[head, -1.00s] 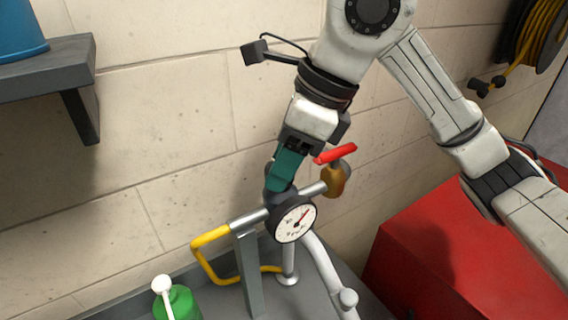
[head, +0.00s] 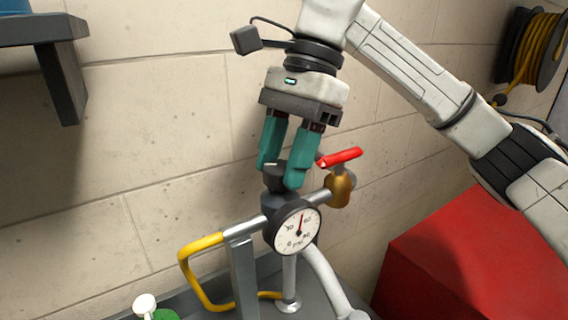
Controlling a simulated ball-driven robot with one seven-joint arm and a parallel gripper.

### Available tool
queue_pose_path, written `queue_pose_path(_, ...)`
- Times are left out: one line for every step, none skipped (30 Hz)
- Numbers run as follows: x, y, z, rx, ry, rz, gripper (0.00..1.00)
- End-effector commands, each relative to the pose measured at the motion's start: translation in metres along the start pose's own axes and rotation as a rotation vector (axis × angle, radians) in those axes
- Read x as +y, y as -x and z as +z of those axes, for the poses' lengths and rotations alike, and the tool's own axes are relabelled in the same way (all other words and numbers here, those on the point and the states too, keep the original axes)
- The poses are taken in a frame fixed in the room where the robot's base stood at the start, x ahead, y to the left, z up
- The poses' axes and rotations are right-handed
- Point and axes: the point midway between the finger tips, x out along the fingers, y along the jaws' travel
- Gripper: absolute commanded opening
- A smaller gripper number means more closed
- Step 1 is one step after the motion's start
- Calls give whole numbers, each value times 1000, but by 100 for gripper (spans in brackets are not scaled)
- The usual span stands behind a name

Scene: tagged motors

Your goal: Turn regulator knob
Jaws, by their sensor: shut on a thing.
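The regulator has a round white pressure gauge (head: 297,229) with a red needle pointing roughly upward. Its dark knob (head: 277,178) stands on top of the regulator body, just behind the gauge. My gripper (head: 281,176) comes down from above, with its teal fingers on either side of the knob and shut on it. The fingers hide part of the knob's sides.
A brass valve with a red lever (head: 340,157) sits close to the right of my fingers. A yellow hose (head: 190,265) loops at the left of the metal pipe. A red box (head: 445,250) stands at right. A dark shelf (head: 55,60) hangs at upper left. A block wall is behind.

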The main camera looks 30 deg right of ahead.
Motion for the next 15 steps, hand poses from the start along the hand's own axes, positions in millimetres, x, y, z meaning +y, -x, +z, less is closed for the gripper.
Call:
queue_pose_path(-1, 0, 0, 1, 39, 15, 14)
queue_pose_path(-2, 0, 0, 0, 65, 26, 14)
queue_pose_path(-2, 1, 0, 1, 101, 41, 14)
queue_pose_path(-2, 1, 0, 1, 128, 52, 14)
queue_pose_path(-2, 1, 1, 1, 154, 63, 14)
queue_pose_path(-2, 1, 1, 1, 188, 77, 14)
queue_pose_path(-2, 1, 1, 2, 214, 88, 14)
queue_pose_path(-3, 2, 1, 1, 239, 98, 14)
queue_pose_path(-3, 2, 1, 1, 272, 112, 14)
queue_pose_path(-3, 2, 1, 1, 296, 122, 14)
queue_pose_path(-3, 2, 1, 1, 319, 132, 14)
queue_pose_path(-3, 2, 1, 2, 350, 145, 14)
queue_pose_path(-3, 2, 1, 2, 372, 153, 14)
queue_pose_path(-3, 3, 1, 3, 392, 162, 14)
queue_pose_path(-4, 2, 1, 3, 419, 173, 14)
